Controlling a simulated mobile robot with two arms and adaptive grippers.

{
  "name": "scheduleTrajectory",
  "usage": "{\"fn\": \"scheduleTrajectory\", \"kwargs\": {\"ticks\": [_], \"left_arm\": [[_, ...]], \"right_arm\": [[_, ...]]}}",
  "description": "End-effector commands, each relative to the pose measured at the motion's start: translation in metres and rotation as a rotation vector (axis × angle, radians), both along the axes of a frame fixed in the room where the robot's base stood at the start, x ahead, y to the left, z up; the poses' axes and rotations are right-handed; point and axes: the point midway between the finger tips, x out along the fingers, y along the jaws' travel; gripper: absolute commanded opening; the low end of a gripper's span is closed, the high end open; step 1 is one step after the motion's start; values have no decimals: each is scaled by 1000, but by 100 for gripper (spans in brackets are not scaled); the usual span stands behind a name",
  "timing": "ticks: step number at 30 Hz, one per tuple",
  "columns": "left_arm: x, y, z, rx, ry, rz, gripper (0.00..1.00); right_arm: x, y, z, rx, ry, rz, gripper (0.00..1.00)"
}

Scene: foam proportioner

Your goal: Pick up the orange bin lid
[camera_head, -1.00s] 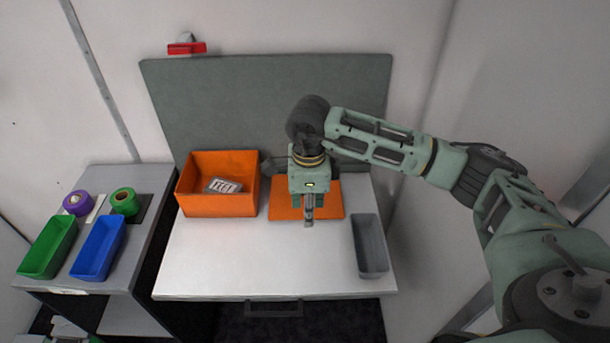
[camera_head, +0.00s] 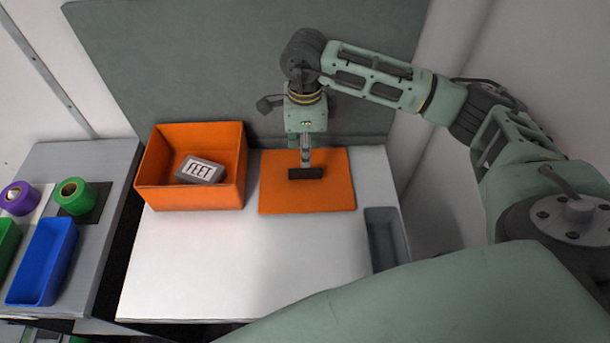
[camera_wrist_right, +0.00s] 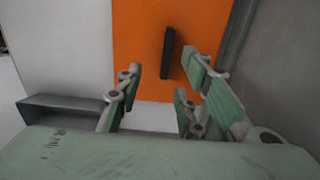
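The orange bin lid (camera_head: 330,192) lies flat on the white tabletop, to the right of the orange bin. It has a dark bar handle (camera_head: 306,173) in its middle, which also shows in the right wrist view (camera_wrist_right: 167,53). My right gripper (camera_head: 306,158) points down over the lid, with its fingers close to the handle in the head view. In the right wrist view my right gripper (camera_wrist_right: 165,80) has its fingers spread apart and empty, and the handle lies beyond them, not gripped. My left gripper is not in view.
An open orange bin (camera_head: 192,192) holds a grey labelled block (camera_head: 200,169). A grey tray (camera_head: 386,240) stands at the table's right edge. A grey panel (camera_head: 240,70) rises behind. The front of the tabletop (camera_head: 230,265) is clear. A blue bin (camera_head: 42,262) and tape rolls are left.

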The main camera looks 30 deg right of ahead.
Motion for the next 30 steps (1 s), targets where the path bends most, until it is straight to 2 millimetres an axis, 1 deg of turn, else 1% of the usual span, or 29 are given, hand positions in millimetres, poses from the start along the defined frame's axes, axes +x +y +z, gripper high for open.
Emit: {"fn": "scheduleTrajectory", "kwargs": {"ticks": [1,3,5,14,18,21,25,30], "left_arm": [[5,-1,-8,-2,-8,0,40],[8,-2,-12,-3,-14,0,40],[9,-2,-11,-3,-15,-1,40],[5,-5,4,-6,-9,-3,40],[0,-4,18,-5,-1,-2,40],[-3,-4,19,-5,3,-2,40],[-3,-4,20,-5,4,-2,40],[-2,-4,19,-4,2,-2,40]], "right_arm": [[0,0,-9,0,0,0,34],[0,0,-14,0,0,0,34],[0,0,-17,0,1,0,34],[0,-1,-46,0,4,-2,34],[1,-3,-67,0,5,-2,34],[2,-3,-82,0,3,0,34],[2,-3,-90,0,1,0,34],[3,-3,-91,0,0,0,34]]}}
